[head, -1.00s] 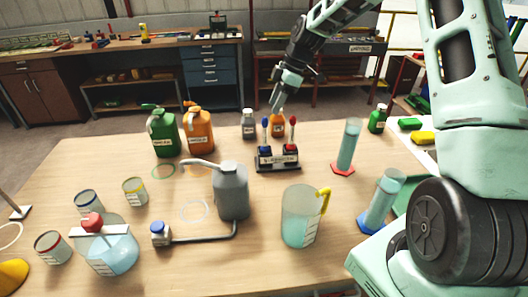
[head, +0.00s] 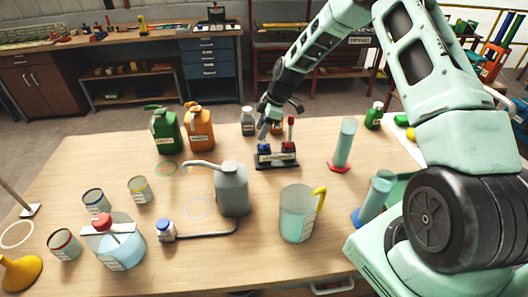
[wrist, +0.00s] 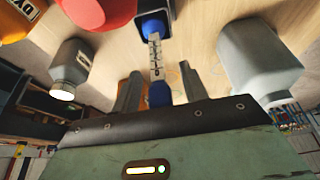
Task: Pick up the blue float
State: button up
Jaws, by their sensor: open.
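The blue float stands upright in the left place of a small black stand (head: 276,162); its blue lower bulb (head: 264,149) shows in the head view, and its top is hidden by my gripper (head: 267,127). In the wrist view the blue float (wrist: 155,55) shows a blue bulb, a pale marked stem and a blue tip. My gripper (wrist: 160,76) is open there, with a finger on either side of the blue tip. I cannot tell whether either finger touches it. The red float (head: 291,130) stands just right of my gripper, and its red end (wrist: 100,10) is close in the wrist view.
A grey-white bottle (head: 248,121) and a partly hidden orange bottle (head: 277,128) stand behind the stand. A grey wash bottle (head: 232,190) is in front left, a jug (head: 296,215) in front, and a tall cylinder (head: 343,145) to the right.

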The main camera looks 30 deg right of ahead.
grip_shut()
jog(key=shift+r, duration=0.1)
